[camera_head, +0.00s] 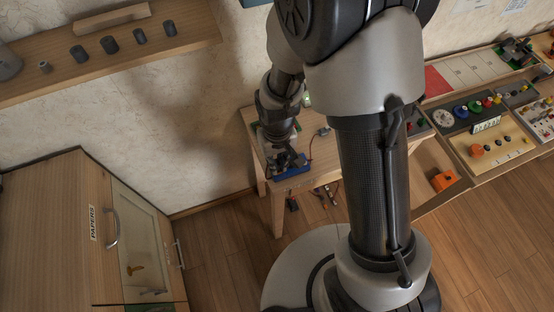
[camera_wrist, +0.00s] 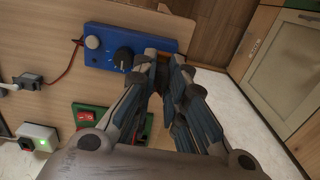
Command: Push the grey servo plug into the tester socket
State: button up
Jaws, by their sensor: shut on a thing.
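The blue tester box (camera_wrist: 130,46) lies on the wooden bench top, with a black knob, a pale round button and a red wire at its left end. It also shows in the head view (camera_head: 292,171). My gripper (camera_wrist: 168,68) is at the box's right end, its fingers close together. The small thing between the fingertips is mostly hidden and looks dark; I take it to be the grey servo plug. The socket is hidden behind the fingers, so I cannot tell how far in the plug is. In the head view my gripper (camera_head: 289,160) is low over the box.
A white box with a green light (camera_wrist: 38,139) and a green-and-red part (camera_wrist: 88,117) are near my gripper. A wooden cabinet (camera_head: 60,220) stands left; a panel of controls (camera_head: 490,130) is right.

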jog(key=shift+f, duration=0.2)
dwell(0.5)
jog(key=shift+f+b, duration=0.3)
jog(key=shift+b, duration=0.1)
jog(key=shift+f, duration=0.2)
jog(key=o, duration=0.8)
jog(key=shift+o, duration=0.2)
jog(key=shift+r+p, duration=1.8)
jog(key=shift+r, duration=0.7)
